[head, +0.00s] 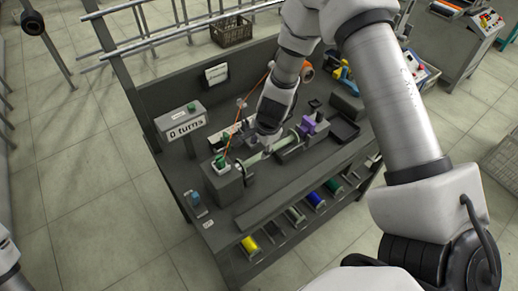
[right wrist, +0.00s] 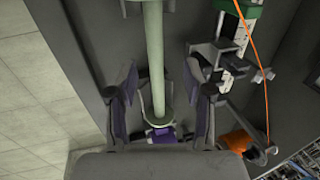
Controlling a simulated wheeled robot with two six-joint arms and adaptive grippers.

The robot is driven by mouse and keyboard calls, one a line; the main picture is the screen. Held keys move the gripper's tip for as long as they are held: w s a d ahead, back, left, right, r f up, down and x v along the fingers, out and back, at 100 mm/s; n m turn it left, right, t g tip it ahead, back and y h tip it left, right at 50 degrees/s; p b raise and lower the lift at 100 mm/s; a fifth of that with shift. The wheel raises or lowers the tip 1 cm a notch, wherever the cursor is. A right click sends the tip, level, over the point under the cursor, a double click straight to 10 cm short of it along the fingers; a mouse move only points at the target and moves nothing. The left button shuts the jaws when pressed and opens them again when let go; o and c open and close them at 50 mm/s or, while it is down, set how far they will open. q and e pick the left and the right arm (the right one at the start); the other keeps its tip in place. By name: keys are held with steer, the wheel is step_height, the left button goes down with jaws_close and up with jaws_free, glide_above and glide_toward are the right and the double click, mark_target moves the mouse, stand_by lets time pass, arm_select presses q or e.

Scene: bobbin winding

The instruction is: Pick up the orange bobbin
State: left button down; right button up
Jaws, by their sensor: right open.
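An orange spool (head: 307,70) stands at the back of the workbench, with orange wire running from it to the winder's left end. An orange piece also shows at the lower right of the right wrist view (right wrist: 235,141). My right gripper (head: 266,138) is over the winder, pointing down. In the right wrist view its open fingers (right wrist: 160,88) are on either side of a pale green rod (right wrist: 154,50). I cannot tell whether they touch it. I see no orange wire wound on the rod. My left gripper is out of view.
A counter (head: 186,126) reads "0 turns". A purple block (head: 308,124) is at the winder's right. Yellow (head: 250,245), blue (head: 317,200) and green (head: 335,187) bobbins sit on the front shelf. A blue-topped item (head: 197,198) stands at the left corner.

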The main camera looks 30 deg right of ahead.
mark_target(260, 155)
steer(key=b+x, duration=0.1)
steer(key=x, duration=0.1)
steer(key=b+x, duration=0.1)
steer(key=x, duration=0.2)
steer(key=d+b+x, duration=0.1)
steer(key=b+x, duration=0.1)
steer(key=shift+s+f, duration=0.25)
steer(key=shift+f, duration=0.05)
steer(key=shift+w+a, duration=0.1)
steer(key=shift+a, duration=0.05)
jaws_close()
